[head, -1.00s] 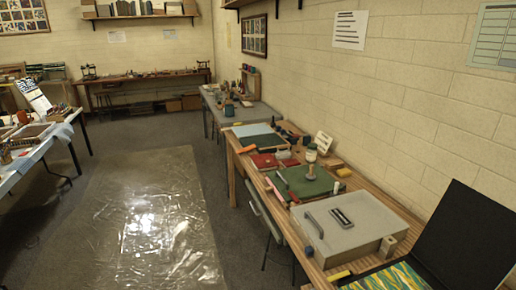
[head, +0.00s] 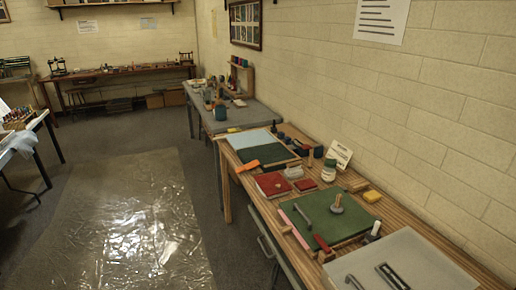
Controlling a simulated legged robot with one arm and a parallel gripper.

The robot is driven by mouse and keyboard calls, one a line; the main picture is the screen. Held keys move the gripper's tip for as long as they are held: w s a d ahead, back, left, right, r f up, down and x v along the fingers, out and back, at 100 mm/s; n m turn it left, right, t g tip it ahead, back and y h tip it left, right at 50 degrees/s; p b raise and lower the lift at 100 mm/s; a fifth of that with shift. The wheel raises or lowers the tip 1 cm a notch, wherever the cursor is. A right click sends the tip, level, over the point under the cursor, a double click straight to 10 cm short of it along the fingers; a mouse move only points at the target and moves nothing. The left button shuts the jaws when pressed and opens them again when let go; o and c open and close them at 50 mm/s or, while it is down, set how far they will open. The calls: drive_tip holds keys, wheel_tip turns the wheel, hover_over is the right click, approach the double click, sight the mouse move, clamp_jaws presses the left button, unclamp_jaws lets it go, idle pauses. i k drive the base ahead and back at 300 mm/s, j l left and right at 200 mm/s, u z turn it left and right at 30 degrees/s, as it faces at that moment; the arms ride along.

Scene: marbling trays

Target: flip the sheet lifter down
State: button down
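I cannot make out for certain which thing is the sheet lifter. A pale grey flat-topped box (head: 430,262) at the lower right has a dark slotted fitting (head: 392,277) on its top, and the picture's edge cuts the box off. A green board (head: 362,212) lies on the bench just beyond it, with a grey handle-like bar (head: 304,217), a small knobbed piece (head: 336,203) and a red-handled piece (head: 322,243) on or beside it. My gripper is not in view.
The long wooden bench (head: 228,172) runs along the right wall, with a red tray (head: 268,184) and a white jar (head: 328,172) on it. A grey table (head: 232,118) stands beyond. Shiny plastic sheeting (head: 125,215) covers open floor to the left.

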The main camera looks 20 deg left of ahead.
sight(250, 166)
drive_tip(key=i+j, duration=0.4)
drive_tip(key=i+j+z, duration=0.1)
drive_tip(key=i+j, duration=0.75)
drive_tip(key=j, duration=0.25)
drive_tip(key=i+j, duration=0.4)
drive_tip(key=i+j+z, duration=0.1)
drive_tip(key=i+j, duration=0.3)
drive_tip(key=j, duration=0.2)
